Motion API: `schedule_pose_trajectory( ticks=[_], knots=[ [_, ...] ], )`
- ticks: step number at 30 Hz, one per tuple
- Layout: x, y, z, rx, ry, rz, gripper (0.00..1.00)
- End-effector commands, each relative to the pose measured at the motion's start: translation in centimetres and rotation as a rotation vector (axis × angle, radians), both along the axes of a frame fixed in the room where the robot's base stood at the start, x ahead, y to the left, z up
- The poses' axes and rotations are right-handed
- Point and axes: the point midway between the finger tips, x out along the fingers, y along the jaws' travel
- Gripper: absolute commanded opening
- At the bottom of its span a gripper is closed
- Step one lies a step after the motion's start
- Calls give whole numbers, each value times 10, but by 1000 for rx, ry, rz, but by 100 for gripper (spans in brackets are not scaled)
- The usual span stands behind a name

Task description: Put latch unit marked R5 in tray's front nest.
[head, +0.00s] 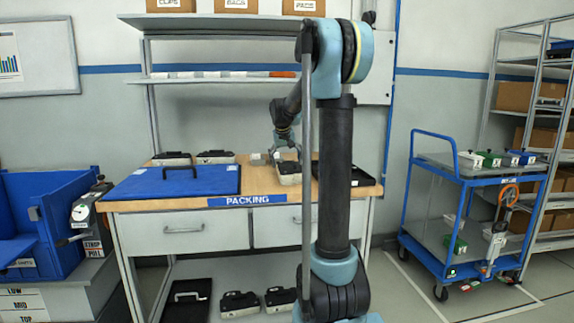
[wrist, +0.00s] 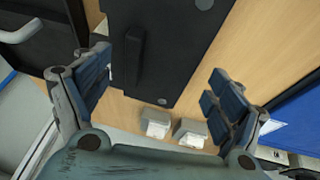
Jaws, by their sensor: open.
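My gripper (head: 286,143) is open and empty above the packing bench (head: 222,201), with its fingers spread wide in the wrist view (wrist: 160,95). Below it is a case with a black top (wrist: 150,55), which looks pale-sided in the head view (head: 289,174). Two small grey-white blocks, one (wrist: 156,122) beside the other (wrist: 190,131), sit near the case, apart from the fingers. Coloured units, including a green one (head: 489,159) and a blue one (head: 522,157), stand on the cart at right. I cannot read R5 on anything or identify the tray's front nest.
A blue panel with a handle (head: 172,182) covers the bench's left part. Dark cases (head: 215,156) stand behind it. An open black tray (head: 350,175) lies at the right, partly hidden by my arm. The blue-framed cart (head: 460,182) stands apart, with floor between.

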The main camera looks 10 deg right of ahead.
Motion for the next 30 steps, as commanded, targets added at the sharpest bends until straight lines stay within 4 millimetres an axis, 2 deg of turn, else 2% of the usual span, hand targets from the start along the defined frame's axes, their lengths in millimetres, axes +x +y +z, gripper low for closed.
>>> schedule_pose_trajectory(
  ticks=[12, 18, 27, 30],
  knots=[
    [-29, 10, 68, 0, 0, -1, 87],
    [-39, 13, 92, 1, 0, -2, 87],
    [-44, 15, 102, 1, 1, -2, 87],
    [-55, 13, 99, 2, 5, -2, 87]
  ],
)
